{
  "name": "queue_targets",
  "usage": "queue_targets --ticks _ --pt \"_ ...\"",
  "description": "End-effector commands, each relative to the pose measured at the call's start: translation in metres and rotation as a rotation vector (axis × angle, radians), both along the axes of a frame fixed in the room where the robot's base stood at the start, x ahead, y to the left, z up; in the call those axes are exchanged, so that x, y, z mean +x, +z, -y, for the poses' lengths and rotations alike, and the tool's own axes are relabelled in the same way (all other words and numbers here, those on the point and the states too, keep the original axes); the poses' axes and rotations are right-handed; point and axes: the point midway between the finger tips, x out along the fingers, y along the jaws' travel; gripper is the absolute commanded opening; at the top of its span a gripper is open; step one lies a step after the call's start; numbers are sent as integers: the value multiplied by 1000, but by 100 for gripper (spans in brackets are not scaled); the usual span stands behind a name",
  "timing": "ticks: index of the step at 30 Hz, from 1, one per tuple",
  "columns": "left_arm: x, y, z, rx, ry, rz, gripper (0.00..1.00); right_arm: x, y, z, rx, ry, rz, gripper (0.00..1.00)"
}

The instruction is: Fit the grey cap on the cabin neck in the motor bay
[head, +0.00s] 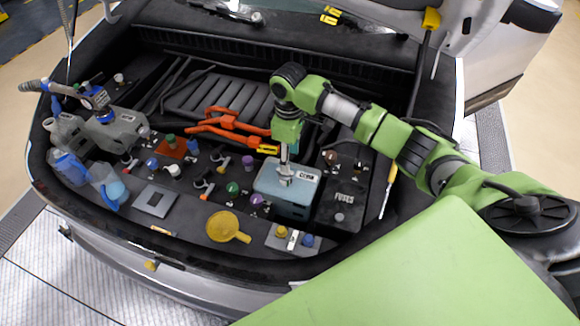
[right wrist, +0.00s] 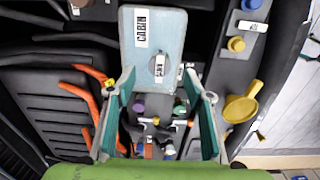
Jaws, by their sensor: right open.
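The cabin reservoir (head: 268,187) is a pale blue-grey box labelled CABIN in the motor bay; it also shows in the right wrist view (right wrist: 140,65). The grey cap (head: 286,180) sits upright on its top where the neck is; the neck itself is hidden under it. My right gripper (head: 287,160) points down just above the cap. Its fingers (right wrist: 160,85) are spread apart with nothing between them. My left gripper is not in view.
A black FUSES box (head: 345,200) stands right of the reservoir. Orange cables (head: 228,122) run behind it. Grey and blue jugs (head: 115,128) stand at the left.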

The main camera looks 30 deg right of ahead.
Motion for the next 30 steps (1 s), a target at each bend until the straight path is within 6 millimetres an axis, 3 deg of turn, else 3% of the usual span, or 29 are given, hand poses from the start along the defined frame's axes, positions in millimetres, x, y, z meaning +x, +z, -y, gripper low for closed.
queue_targets --ticks 3,9,21,26,30 --pt "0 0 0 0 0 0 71 1 23 -1 0 0 3 47" --pt "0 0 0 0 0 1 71 0 42 -1 1 1 1 47" --pt "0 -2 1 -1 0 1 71 0 43 -1 0 0 0 50" --pt "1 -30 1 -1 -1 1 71 6 38 -3 4 -1 6 50" --pt "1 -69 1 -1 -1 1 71 12 38 -6 10 -1 8 50"
